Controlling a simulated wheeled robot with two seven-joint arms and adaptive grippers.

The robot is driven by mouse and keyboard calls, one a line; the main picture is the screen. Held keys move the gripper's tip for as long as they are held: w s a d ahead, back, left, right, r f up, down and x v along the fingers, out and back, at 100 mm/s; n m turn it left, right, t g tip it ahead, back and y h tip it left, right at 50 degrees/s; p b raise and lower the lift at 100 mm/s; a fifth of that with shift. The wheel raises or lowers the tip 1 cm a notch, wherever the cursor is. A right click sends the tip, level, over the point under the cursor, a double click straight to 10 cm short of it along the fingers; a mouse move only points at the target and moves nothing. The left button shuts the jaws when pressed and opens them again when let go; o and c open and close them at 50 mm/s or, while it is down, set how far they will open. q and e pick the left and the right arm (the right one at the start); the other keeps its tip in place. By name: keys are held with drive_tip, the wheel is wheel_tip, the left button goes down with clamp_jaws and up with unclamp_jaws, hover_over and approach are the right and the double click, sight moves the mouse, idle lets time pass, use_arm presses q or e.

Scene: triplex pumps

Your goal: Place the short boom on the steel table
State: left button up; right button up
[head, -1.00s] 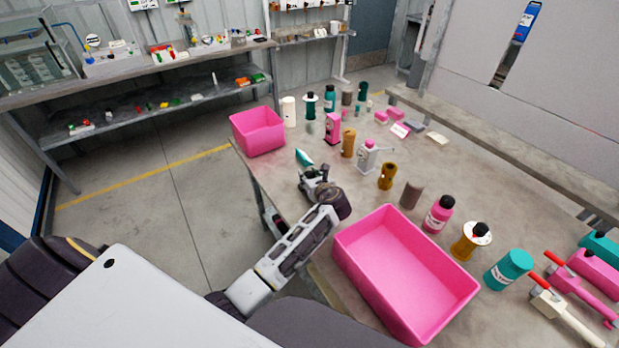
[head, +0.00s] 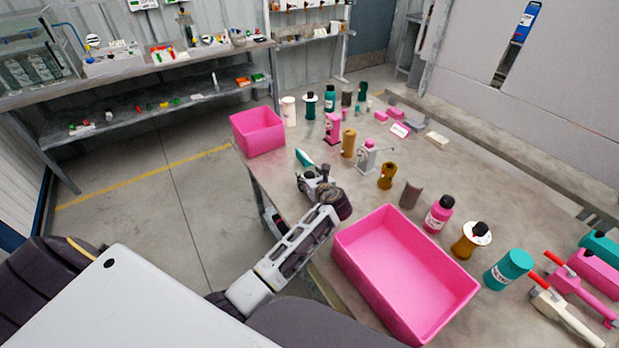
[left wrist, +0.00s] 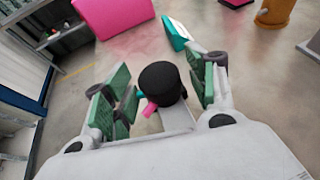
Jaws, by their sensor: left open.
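My left gripper (head: 312,182) is over the left edge of the steel table (head: 310,225). In the left wrist view it (left wrist: 160,88) is open, its green-padded fingers spread apart. A black round piece (left wrist: 160,80) with small pink and teal bits shows between the fingers; I cannot tell whether it touches them. A teal and white piece (head: 305,158) lies on the table just beyond the gripper, and also shows in the left wrist view (left wrist: 176,34). I cannot tell for sure which piece is the short boom. My right gripper is not in view.
A small pink bin (head: 257,131) stands at the table's far left corner. A large pink tray (head: 350,262) stands nearer. Bottles, brown cylinders and a grey pump-like piece (head: 367,158) stand to the right. Red-handled tools (head: 560,305) lie at far right. Bare tabletop shows beyond the large tray.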

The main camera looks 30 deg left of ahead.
use_arm(q)
drive_tip(key=v, duration=1.1)
drive_tip(key=shift+s+d, duration=0.2)
drive_tip(key=shift+d, duration=0.05)
